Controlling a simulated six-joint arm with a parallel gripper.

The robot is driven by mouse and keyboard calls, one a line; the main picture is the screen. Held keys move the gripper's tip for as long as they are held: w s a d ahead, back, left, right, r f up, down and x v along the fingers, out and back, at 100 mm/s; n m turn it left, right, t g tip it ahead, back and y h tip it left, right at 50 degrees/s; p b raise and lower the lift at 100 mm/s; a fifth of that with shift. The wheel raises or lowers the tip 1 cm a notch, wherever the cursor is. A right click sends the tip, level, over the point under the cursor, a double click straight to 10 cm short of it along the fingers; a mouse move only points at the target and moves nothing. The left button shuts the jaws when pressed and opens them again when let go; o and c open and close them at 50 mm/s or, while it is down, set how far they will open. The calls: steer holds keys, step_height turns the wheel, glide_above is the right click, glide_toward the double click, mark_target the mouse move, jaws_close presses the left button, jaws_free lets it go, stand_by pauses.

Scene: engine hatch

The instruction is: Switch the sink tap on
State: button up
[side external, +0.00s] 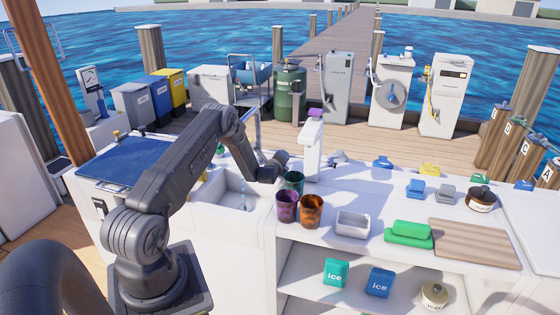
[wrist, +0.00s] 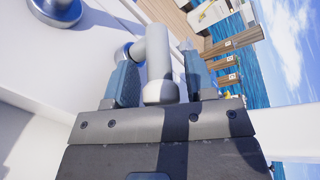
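The sink (side external: 232,198) is a white basin set in the counter, with a thin grey spout (side external: 257,130) standing behind it. A pale blue streak shows in the basin; I cannot tell for certain that it is water. My gripper (side external: 282,160) is at the right rear of the sink, and its fingertips are hard to make out there. In the wrist view, a light grey bent tap handle (wrist: 158,55) stands between the two blue-grey fingers of my gripper (wrist: 157,78). The fingers are apart, one on each side of the handle, with narrow gaps. The handle's tip is close to the gripper body.
Green, purple (side external: 287,206) and orange (side external: 312,210) cups stand close to the right of my gripper. A blue panel (side external: 135,160) lies left of the sink.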

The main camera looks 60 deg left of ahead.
jaws_close()
stand_by(0.3)
steer(key=shift+s+a+m+t+h, duration=0.15)
steer(key=shift+s+m+t+h, duration=0.05)
steer(key=shift+m+t+h, duration=0.55)
steer(key=shift+s+a+m+t+h, duration=0.2)
steer(key=shift+m+t+h, duration=0.3)
steer(key=shift+m+h, duration=0.35)
steer(key=shift+s+a+m+t+h, duration=0.1)
steer(key=shift+s+m+t+h, duration=0.15)
steer(key=shift+m+t+h, duration=0.55)
steer(key=shift+o, duration=1)
jaws_free()
steer(key=shift+s, duration=0.1)
steer(key=v, duration=1.3)
steer(key=shift+s+r, duration=0.3)
steer(key=shift+r, duration=0.1)
